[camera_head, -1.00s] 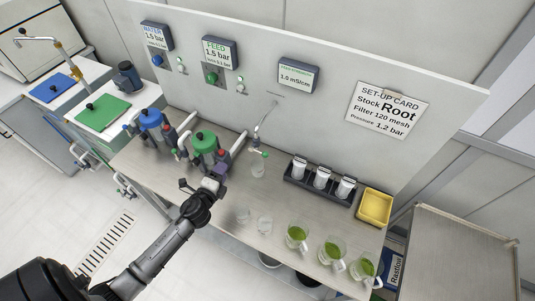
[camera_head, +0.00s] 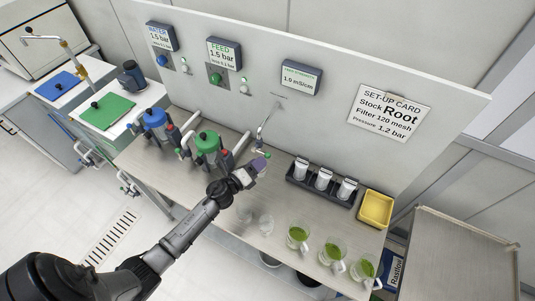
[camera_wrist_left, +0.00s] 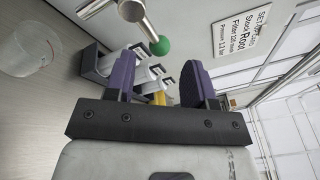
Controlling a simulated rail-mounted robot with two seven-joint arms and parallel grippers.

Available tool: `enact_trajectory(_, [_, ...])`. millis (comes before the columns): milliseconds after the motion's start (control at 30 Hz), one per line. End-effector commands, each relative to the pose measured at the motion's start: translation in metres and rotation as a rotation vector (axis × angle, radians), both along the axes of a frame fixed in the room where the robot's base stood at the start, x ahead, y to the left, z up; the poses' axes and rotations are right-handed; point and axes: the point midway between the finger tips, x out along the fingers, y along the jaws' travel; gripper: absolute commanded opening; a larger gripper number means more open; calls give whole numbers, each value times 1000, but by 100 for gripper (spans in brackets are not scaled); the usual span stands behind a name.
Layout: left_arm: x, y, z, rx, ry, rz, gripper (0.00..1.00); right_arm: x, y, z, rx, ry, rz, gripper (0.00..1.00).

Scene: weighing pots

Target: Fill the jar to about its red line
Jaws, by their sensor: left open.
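My left gripper (camera_head: 256,165) is open and empty, close to the spout tap (camera_head: 264,140) on the back panel. In the left wrist view its purple fingers (camera_wrist_left: 160,78) stand apart, with the tap's green knob (camera_wrist_left: 160,47) just beyond the gap, apparently not gripped. In the head view the spot below the spout is hidden by my gripper. My right gripper is not in view.
A black rack of white-topped containers (camera_head: 323,180) and a yellow tray (camera_head: 375,208) are at right. Green-lidded (camera_head: 208,143) and blue-lidded (camera_head: 154,118) vessels stand left.

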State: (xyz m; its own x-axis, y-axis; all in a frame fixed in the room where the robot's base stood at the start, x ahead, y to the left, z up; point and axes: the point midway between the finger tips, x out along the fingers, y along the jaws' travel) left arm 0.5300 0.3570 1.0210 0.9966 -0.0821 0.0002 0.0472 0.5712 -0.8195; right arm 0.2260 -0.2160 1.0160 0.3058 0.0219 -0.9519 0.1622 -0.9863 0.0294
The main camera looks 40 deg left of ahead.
Motion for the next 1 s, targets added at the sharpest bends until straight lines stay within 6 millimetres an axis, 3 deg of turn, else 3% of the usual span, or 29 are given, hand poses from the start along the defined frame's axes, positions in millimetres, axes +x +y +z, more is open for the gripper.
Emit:
enact_trajectory(100, [20,-2,1,-2,-1,0,50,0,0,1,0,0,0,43])
enact_trajectory(300, [42,-3,0,0,0,2,50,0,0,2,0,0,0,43])
enact_trajectory(833, [53,-4,0,0,1,1,50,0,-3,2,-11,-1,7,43])
enact_trajectory(1000, [53,-4,0,0,0,0,34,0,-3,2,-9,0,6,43])
